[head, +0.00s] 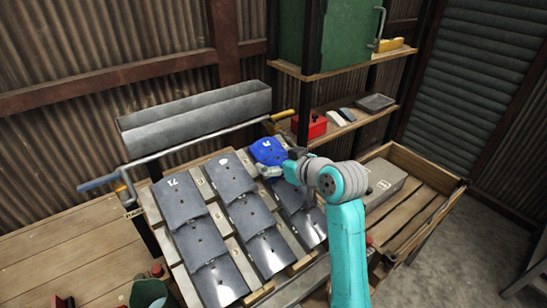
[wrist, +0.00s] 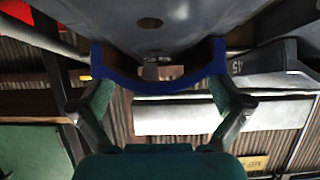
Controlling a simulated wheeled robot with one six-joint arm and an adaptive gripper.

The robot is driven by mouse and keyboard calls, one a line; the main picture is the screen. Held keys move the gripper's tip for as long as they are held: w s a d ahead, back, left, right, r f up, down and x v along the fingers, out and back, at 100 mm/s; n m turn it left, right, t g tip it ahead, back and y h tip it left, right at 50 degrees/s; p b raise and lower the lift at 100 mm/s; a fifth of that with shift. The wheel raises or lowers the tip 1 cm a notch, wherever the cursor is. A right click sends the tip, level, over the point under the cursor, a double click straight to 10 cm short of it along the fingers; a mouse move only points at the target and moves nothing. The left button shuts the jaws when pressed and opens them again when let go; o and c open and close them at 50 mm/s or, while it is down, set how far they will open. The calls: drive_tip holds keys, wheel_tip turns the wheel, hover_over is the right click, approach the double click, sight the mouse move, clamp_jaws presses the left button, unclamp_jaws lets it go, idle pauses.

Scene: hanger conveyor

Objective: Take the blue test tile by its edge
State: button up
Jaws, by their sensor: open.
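The gripper is open. Whether the fingers touch the tile cannot be told.
Grey tiles (head: 180,200) cover the sloped rack around the blue one. A long grey trough (head: 195,118) and a bar with a blue handle (head: 98,182) run behind it. A shelf with a red box (head: 310,127) stands at the back right. A wooden crate (head: 432,200) is at right.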

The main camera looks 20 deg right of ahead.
drive_tip(key=c, duration=1)
